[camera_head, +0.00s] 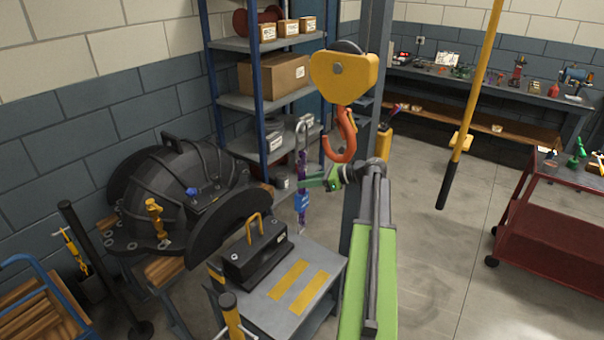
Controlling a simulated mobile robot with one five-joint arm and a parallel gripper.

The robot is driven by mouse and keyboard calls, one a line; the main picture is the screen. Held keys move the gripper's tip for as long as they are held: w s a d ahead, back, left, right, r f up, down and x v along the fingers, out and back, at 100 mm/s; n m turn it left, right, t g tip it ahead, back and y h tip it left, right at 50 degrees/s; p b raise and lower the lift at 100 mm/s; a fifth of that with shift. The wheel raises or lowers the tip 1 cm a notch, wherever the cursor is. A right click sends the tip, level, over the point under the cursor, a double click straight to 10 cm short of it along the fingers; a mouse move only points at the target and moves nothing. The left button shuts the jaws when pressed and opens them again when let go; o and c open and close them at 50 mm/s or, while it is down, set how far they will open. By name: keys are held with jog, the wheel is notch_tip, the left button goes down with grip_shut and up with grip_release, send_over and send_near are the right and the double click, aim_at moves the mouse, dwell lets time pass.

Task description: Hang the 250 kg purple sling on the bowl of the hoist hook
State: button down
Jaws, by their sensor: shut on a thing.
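The purple sling (302,164) hangs upright, with a blue tag (301,202) on its lower part. A narrow grey loop (299,126) shows at its top. My gripper (307,183) is shut on the sling, its green fingers reaching in from the right. The orange hoist hook (351,146) hangs under a yellow block (343,72), to the right of the sling in the picture. The sling appears apart from the hook, and its depth relative to the bowl is hard to tell. The weight marking is too small to read.
A black split casing (165,190) stands at left. A grey cart (325,262) carries a black block with a yellow handle (254,228). Shelving (228,102) and a grey post (372,60) stand behind. A yellow pole (482,70) hangs at right, near a red cart (545,235). Floor between is clear.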

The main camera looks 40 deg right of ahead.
jog(key=shift+w+r, duration=0.25)
jog(key=shift+w, duration=0.2)
jog(key=s+d, duration=0.2)
jog(key=s, duration=0.4)
jog(key=shift+s+f+b, duration=0.3)
jog(key=shift+b, duration=0.05)
dwell(0.3)
dwell(0.5)
jog(key=shift+s+d+f+b, duration=0.1)
jog(key=shift+s+d, duration=0.15)
jog(key=shift+s, duration=0.6)
jog(key=shift+s+d+f+b, duration=0.15)
jog(key=shift+s+d, duration=0.1)
jog(key=shift+s, duration=0.55)
jog(key=shift+s+d+f+b, duration=0.1)
jog(key=shift+s+d, duration=0.15)
jog(key=shift+s, duration=0.6)
jog(key=shift+s+d+f+b, duration=0.1)
jog(key=shift+s+f+b, duration=0.15)
jog(key=shift+f+b, duration=0.5)
jog(key=shift+s+f+b, duration=0.2)
jog(key=shift+f+b, duration=0.55)
